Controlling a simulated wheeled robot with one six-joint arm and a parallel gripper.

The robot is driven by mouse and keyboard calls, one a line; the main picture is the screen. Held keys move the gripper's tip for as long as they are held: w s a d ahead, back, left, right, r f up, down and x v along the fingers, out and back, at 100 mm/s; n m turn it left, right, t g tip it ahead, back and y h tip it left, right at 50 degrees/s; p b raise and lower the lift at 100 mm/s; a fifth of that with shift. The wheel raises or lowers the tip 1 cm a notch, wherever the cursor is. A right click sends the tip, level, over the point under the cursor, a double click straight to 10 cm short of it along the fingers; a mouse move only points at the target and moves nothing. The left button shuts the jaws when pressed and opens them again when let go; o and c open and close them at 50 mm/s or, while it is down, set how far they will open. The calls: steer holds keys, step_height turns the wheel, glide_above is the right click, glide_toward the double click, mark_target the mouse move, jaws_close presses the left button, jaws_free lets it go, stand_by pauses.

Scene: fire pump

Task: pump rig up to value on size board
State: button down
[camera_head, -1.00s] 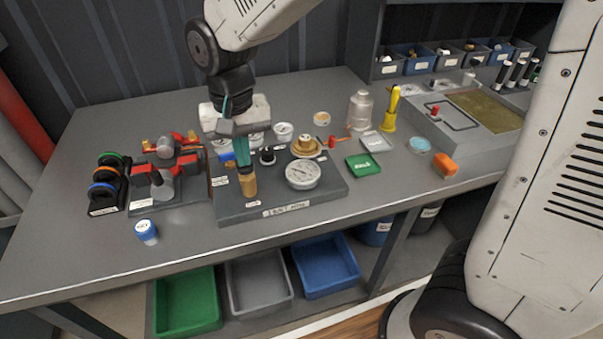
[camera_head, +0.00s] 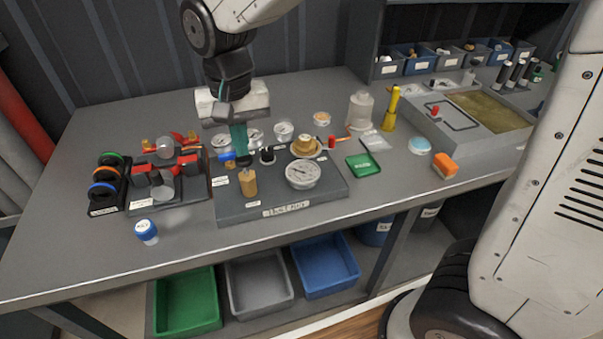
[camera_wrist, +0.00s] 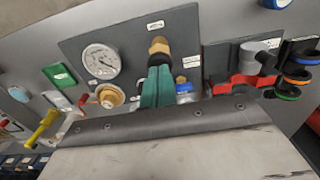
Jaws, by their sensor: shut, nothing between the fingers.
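The grey test rig board (camera_head: 290,208) lies on the bench with a round white gauge (camera_head: 301,174) and an upright brass cylinder (camera_head: 249,184) near its front edge. The gauge also shows in the wrist view (camera_wrist: 101,62), its reading too small to tell. My gripper (camera_head: 241,153) has green fingers, shut and empty, above and behind the brass cylinder. In the wrist view my fingertips (camera_wrist: 158,72) appear just below the cylinder's brass end (camera_wrist: 158,45), apparently apart from it. I cannot make out which thing is the size board.
A brass fitting (camera_head: 306,147) with a red lever stands behind the gauge. Left are a holder with coloured rings (camera_head: 105,184), red clamps (camera_head: 141,176) and a blue-capped jar (camera_head: 146,231). Right are a green card (camera_head: 364,165), yellow-handled tool (camera_head: 391,108) and orange block (camera_head: 445,165). The front bench strip is mostly clear.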

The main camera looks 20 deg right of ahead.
steer(key=shift+f, duration=1.5)
steer(key=shift+r, duration=1.55)
step_height(320, 180, up, 7)
